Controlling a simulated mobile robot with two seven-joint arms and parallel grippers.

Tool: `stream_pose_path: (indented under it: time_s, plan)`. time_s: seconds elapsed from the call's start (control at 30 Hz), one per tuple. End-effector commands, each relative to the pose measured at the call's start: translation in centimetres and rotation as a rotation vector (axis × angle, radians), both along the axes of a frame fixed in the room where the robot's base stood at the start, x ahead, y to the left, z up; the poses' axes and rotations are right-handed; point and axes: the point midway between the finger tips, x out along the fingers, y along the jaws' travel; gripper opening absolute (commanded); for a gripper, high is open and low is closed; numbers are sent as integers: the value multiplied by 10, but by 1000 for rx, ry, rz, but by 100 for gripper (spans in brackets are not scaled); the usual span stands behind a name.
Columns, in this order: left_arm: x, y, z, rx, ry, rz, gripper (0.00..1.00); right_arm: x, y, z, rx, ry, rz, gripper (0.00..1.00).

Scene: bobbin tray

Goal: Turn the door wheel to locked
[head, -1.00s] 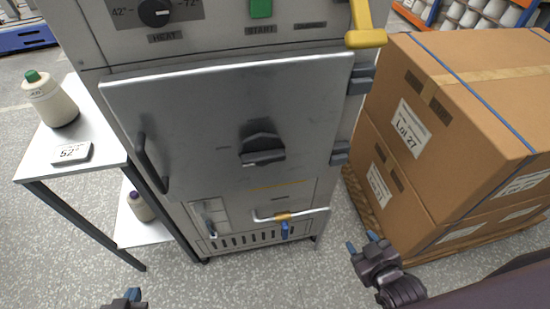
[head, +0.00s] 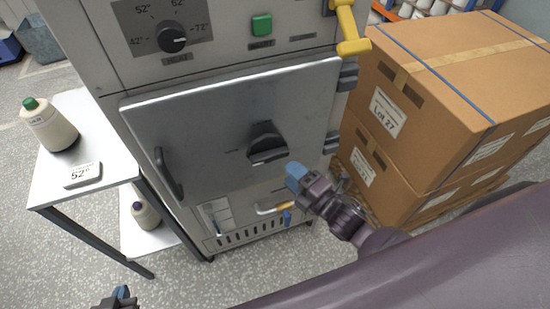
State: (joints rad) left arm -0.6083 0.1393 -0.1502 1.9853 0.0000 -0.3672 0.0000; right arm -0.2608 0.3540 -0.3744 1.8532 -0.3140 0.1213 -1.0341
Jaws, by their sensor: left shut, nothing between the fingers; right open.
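The door wheel (head: 267,146) is a dark grey knob with a raised grip bar, set right of the middle of the grey metal door (head: 225,110). The door appears shut in the cabinet front. My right gripper (head: 293,175), with blue fingertips, is just below and right of the wheel in the head view. Its fingers look close to the wheel; I cannot tell whether they touch it. It is open and holds nothing that I can see. My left gripper (head: 122,298) is at the bottom edge, far from the door, shut and empty, and partly cut off.
A dark door handle (head: 168,174) stands out at the door's left. Above are a heat dial (head: 172,39), a green start button (head: 262,25) and a yellow lever (head: 348,30). A side table (head: 105,165) with a cone (head: 48,125) is left; stacked cartons (head: 440,110) are right.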

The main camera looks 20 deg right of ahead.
Motion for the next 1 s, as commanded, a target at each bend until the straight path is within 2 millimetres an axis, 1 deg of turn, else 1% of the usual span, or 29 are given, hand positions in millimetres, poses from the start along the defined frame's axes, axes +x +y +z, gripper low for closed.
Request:
stream_pose_path:
  time_s: [0.03,0.2,0.4,0.6,0.83,0.87,1.0]
  plan:
    - [1,-1,2,-1,-3,-1,0,10,4,2,1,-3,1,49]
    - [5,-1,6,-1,-11,-3,0,35,16,1,3,-1,0,49]
    - [7,-1,8,0,-17,-4,0,55,25,1,2,1,0,49]
    - [8,-1,9,2,-18,-5,0,62,29,0,2,2,0,49]
    - [7,0,9,3,-17,-6,0,62,29,0,2,2,-1,49]
    - [7,0,8,3,-16,-6,0,62,29,0,2,2,-1,46]
    - [5,0,7,2,-13,-4,0,62,28,0,2,2,-1,24]
